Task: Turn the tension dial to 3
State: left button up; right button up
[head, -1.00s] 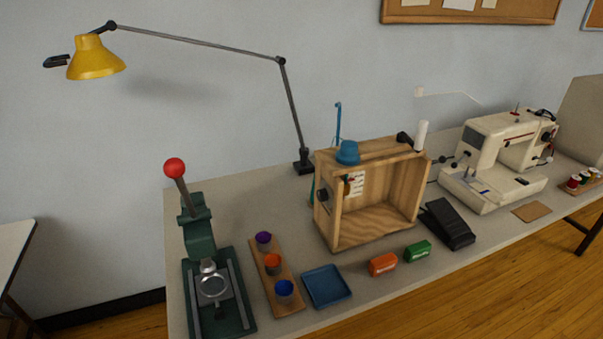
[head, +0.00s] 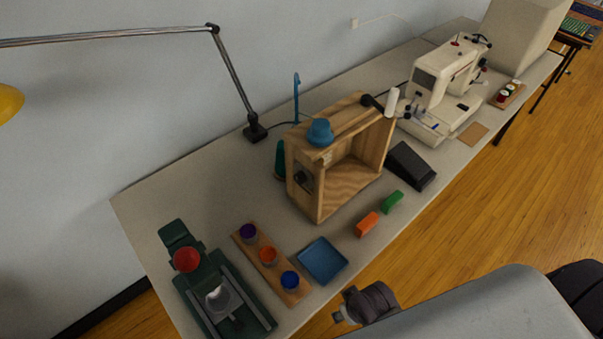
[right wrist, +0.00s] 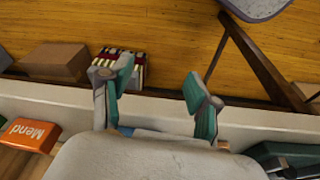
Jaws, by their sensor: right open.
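A dark round knob (head: 303,178) sits on the left side of the open wooden box (head: 318,200) in the head view; its marks are too small to read. The cream sewing machine (head: 440,85) at the back right also has small dark parts, and I cannot tell whether one is a dial. My right gripper (right wrist: 158,95) is open and empty in the right wrist view, beside the table edge, apart from the box. The left gripper is not in view.
Near the front edge are a green press (head: 225,300), a cup rack (head: 272,265), a blue tray (head: 322,260), an orange block (head: 367,224), a green block (head: 392,202) and a black pedal (head: 411,166). A lamp stand (head: 255,130) rises behind the box.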

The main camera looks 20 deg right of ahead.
aim_at(299, 182)
jog(key=w+a+r+n+t, duration=0.1)
jog(key=w+r, duration=0.1)
jog(key=w+a+r+n+t+p, duration=0.1)
jog(key=r+n, duration=0.1)
jog(key=w+r+n+t+y, duration=0.1)
jog(key=w+r, duration=0.1)
jog(key=shift+w+a+r+n+p, duration=0.3)
jog(key=shift+a+p, duration=0.05)
jog(key=shift+a, duration=0.05)
jog(key=w+r+n+t, duration=0.1)
jog(key=w+r+n+t+p, duration=0.1)
jog(key=r, duration=0.1)
jog(key=w+a+r+n+t, duration=0.1)
jog(key=shift+w+r+y, duration=0.2)
jog(key=shift+w+y, duration=0.1)
jog(key=w+r+n+t+h+p, duration=0.25)
jog(key=w+r+n+t, duration=0.25)
jog(key=r+n+t, duration=0.45)
jog(key=w+g, duration=0.1)
jog(key=w, duration=0.3)
jog(key=w+f+p, duration=0.1)
jog(key=w, duration=0.4)
jog(key=w+m+g+p, duration=0.1)
jog(key=w, duration=0.4)
jog(key=shift+d+f+g+y, duration=0.35)
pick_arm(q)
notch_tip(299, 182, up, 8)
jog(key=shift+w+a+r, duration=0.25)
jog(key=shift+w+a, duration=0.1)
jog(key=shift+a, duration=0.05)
